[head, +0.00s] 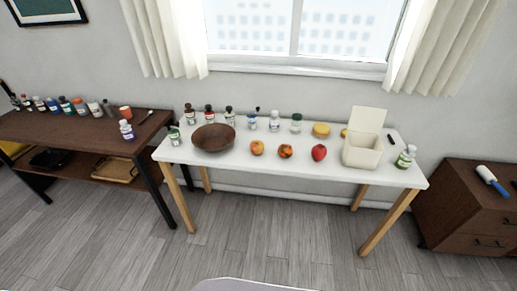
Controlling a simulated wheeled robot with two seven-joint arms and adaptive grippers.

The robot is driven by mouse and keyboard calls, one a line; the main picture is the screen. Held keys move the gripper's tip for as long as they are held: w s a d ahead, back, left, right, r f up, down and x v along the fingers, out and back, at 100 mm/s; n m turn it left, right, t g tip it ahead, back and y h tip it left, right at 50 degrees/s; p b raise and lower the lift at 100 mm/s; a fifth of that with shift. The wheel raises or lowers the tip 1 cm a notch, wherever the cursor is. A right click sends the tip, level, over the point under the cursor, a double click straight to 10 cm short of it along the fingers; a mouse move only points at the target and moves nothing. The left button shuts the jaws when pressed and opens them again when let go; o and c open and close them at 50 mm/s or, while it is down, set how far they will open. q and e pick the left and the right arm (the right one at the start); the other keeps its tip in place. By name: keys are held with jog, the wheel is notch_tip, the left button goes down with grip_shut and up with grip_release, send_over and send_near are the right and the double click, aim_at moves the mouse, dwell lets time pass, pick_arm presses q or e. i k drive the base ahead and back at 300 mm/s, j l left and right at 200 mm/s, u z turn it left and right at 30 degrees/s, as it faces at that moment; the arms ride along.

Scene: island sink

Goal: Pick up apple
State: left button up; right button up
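Three round fruits stand in a row near the front of the white table (230,163). The right one is a red apple-like fruit (319,153). The middle one is a mottled orange-red fruit (285,151), and the left one is a yellow-orange fruit (257,148). I cannot tell for sure which of them are apples. They stand apart from each other, with nothing covering them. Neither of my grippers shows in the head view.
A brown wooden bowl (213,138) stands left of the fruits, an open cream box (361,153) right. Several bottles and a yellow item (321,130) stand behind. A dark table (85,135) is at left, a brown cabinet (462,220) at right. Floor (270,235) in front is clear.

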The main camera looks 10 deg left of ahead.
aim_at(257, 146)
jog(key=i+j, duration=0.1)
jog(key=j, duration=0.25)
jog(key=i+j, duration=0.15)
jog(key=j, duration=0.25)
jog(key=i+j, duration=0.1)
jog(key=j, duration=0.25)
jog(key=i+j, duration=0.15)
jog(key=j, duration=0.2)
jog(key=i+j, duration=0.1)
jog(key=j, duration=0.25)
jog(key=i+j, duration=0.15)
jog(key=j, duration=0.25)
jog(key=l+z, duration=0.05)
